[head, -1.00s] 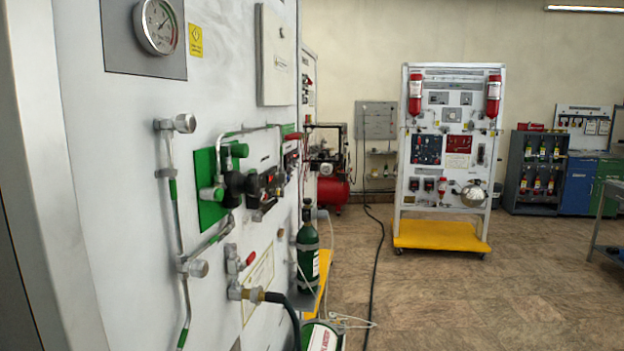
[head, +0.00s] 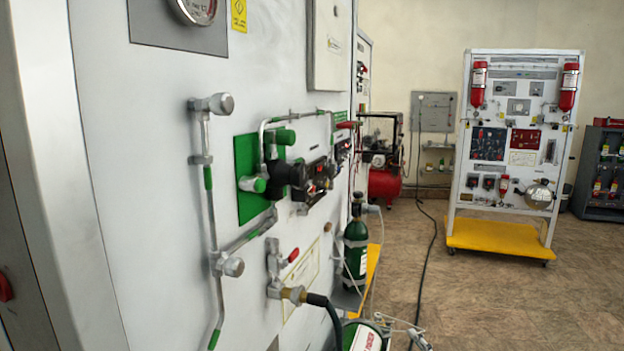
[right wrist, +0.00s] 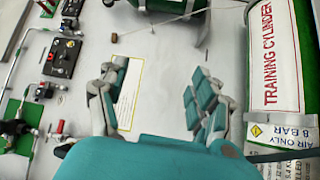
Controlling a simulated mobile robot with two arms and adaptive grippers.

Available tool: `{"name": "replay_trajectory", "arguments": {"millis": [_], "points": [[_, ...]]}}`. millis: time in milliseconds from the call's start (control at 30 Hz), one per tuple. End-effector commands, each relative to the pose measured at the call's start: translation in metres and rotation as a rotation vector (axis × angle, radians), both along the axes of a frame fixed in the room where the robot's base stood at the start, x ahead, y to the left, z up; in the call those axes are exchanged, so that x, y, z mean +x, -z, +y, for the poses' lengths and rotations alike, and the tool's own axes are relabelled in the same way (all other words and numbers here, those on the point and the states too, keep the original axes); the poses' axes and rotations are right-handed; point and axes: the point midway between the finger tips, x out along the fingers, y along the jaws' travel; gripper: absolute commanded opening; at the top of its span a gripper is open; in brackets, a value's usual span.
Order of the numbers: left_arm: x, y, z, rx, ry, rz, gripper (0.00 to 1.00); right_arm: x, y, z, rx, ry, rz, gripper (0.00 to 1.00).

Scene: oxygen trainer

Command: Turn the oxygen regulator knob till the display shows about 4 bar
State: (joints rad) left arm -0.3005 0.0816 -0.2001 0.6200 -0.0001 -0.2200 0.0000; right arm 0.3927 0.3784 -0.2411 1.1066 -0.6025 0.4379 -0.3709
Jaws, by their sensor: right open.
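The oxygen regulator has a round black knob (head: 290,178) in front of a green plate (head: 248,165) on the white upright panel (head: 140,200). Right of it, a dark display block (head: 322,172) shows a small red readout, too small to read. In the right wrist view the display block (right wrist: 66,58) lies at the upper left. The regulator (right wrist: 18,128) is at the left edge there. My right gripper (right wrist: 150,72) is open and empty, its fingers apart in front of the white panel, to the right of the display block. My left gripper is not in view.
Grey pipes with valve fittings (head: 232,266) stand out from the panel. A red-handled valve (head: 292,255) with a black hose sits below the regulator. A green cylinder (head: 355,245) stands beyond, and a training cylinder (right wrist: 275,70) is at right in the wrist view. Floor is open at right.

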Motion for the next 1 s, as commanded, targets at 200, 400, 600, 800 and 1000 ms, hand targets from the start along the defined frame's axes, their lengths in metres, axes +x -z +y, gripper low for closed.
{"name": "replay_trajectory", "arguments": {"millis": [200, 400, 600, 800, 1000], "points": [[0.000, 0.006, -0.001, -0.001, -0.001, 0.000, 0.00, -0.005, -0.254, 0.044, -0.509, -0.237, -0.653, 0.66], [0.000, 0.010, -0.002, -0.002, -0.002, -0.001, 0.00, -0.082, -0.400, 0.079, -1.105, -0.365, -1.180, 0.66], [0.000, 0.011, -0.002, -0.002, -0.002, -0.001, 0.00, -0.122, -0.440, 0.085, -1.425, -0.395, -1.374, 0.66], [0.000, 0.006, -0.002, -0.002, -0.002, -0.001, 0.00, -0.120, -0.445, 0.099, -1.462, -0.400, -1.395, 0.66], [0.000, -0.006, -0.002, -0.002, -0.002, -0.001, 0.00, -0.106, -0.447, 0.135, -1.456, -0.398, -1.395, 0.66]]}}
